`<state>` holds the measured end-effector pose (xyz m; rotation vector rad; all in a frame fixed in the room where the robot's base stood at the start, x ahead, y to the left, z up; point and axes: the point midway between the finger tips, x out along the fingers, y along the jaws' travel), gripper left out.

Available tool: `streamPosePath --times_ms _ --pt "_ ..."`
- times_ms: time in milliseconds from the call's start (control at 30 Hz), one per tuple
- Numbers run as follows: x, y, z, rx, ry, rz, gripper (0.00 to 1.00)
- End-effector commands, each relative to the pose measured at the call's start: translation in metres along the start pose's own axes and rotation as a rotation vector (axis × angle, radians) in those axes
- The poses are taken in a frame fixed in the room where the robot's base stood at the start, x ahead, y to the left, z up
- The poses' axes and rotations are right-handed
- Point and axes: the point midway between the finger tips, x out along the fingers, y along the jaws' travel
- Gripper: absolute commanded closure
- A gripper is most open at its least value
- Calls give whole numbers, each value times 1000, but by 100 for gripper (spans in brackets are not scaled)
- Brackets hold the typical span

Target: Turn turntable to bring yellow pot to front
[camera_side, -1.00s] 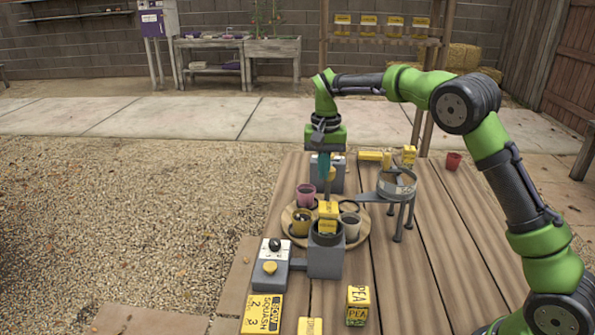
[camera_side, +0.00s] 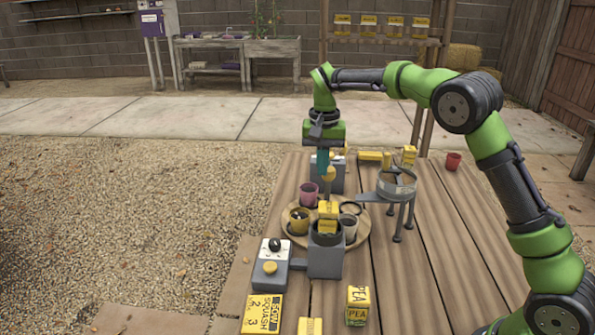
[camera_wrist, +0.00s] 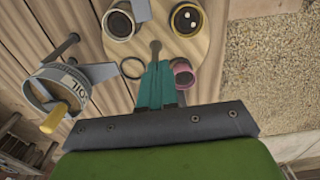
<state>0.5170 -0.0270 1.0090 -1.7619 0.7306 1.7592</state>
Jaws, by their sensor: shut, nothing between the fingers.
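The round wooden turntable (camera_side: 289,231) lies on the plank table and also fills the upper middle of the wrist view (camera_wrist: 212,50). The yellow pot (camera_side: 299,222) sits at its left front, and at the top in the wrist view (camera_wrist: 186,19). A pink pot (camera_side: 308,196) stands at the left back and a pale grey pot (camera_side: 350,226) at the right. An empty black ring (camera_side: 350,208) is at the right back. My gripper (camera_side: 323,174), with teal fingers, is shut and empty above the turntable's back part. In the wrist view a brown knob (camera_wrist: 155,47) shows by its tips; contact is unclear.
A grey holder (camera_side: 326,262) with yellow packets stands in front, partly hiding the turntable. A control box (camera_side: 270,268) is to its left. A grey box (camera_side: 336,182) is behind. The table's right side is mostly clear.

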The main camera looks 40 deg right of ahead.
Motion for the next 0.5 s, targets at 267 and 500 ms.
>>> streamPosePath --times_ms 267,500 --pt "-34 -1 0 0 2 -3 100" --pt "-48 0 0 0 -1 -1 100"
